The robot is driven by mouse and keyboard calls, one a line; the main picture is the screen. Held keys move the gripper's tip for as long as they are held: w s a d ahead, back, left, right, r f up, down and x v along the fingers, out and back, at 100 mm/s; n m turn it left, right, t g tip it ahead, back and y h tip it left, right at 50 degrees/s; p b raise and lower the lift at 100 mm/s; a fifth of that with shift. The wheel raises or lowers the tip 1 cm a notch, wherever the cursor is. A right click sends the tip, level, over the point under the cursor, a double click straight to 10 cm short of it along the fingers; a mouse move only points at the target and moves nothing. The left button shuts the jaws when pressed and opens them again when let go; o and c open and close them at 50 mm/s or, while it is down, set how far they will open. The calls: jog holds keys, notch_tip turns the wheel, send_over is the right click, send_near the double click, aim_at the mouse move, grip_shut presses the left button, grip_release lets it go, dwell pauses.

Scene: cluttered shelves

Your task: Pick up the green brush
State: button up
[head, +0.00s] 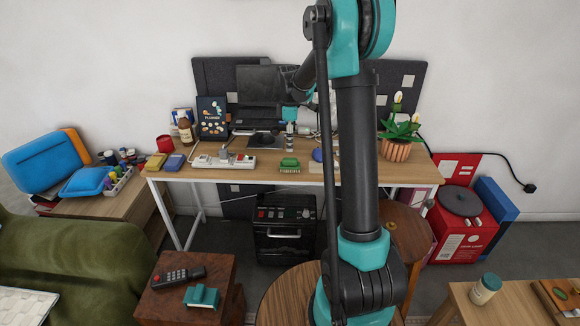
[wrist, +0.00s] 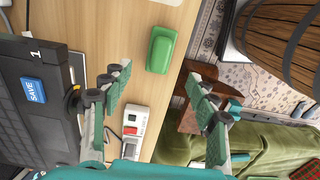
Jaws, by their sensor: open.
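A green brush (wrist: 161,48), seen as a rounded green block, lies on the wooden desk (wrist: 92,20) near its edge in the wrist view. In the head view a green item that looks like the same brush (head: 289,162) lies near the desk's front edge. My gripper (wrist: 157,80) is open and empty. Its two fingers are spread, and the brush shows beyond the gap between them, apart from both. In the head view my gripper (head: 291,118) is above the desk, behind the brush and partly covered by my arm.
A dark laptop (wrist: 38,95) and a white power strip (wrist: 133,128) lie near the fingers in the wrist view. A wooden barrel (wrist: 285,40) and a green sofa (wrist: 255,140) are beyond the desk edge. A teal item (head: 202,297) rests on a brown stool (head: 165,305).

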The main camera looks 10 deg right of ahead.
aim_at(290, 159)
notch_tip(290, 159, down, 11)
dwell(0.6)
jog(key=shift+c, duration=0.2)
grip_shut()
jog(key=shift+r, duration=0.15)
notch_tip(290, 159, up, 20)
dwell(0.6)
